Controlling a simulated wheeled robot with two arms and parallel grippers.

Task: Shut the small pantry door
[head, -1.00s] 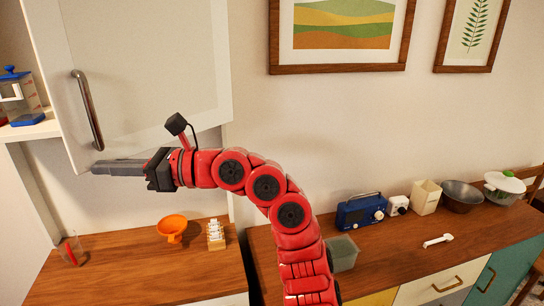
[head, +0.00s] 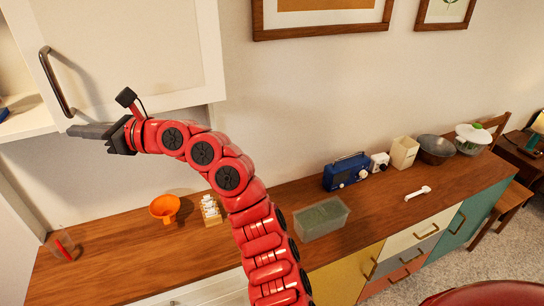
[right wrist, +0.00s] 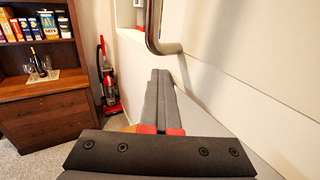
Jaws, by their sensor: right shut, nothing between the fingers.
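The small pantry door (head: 130,45) is a pale panel at the upper left of the head view. It stands partly open, with a shelf showing past its left edge. Its curved metal handle (head: 53,82) is near that edge and also shows in the right wrist view (right wrist: 153,28). My right gripper (head: 90,131) is shut and empty at the door's lower left corner, just below the handle's lower end. In the right wrist view its closed fingers (right wrist: 160,85) lie alongside the door face; I cannot tell whether they touch it. My left gripper is not in view.
The wooden counter (head: 110,270) below holds an orange funnel (head: 164,208) and a small rack (head: 210,209). Further right are a clear bin (head: 321,219) and a blue radio (head: 347,172). A red vacuum (right wrist: 108,75) stands beyond in the right wrist view.

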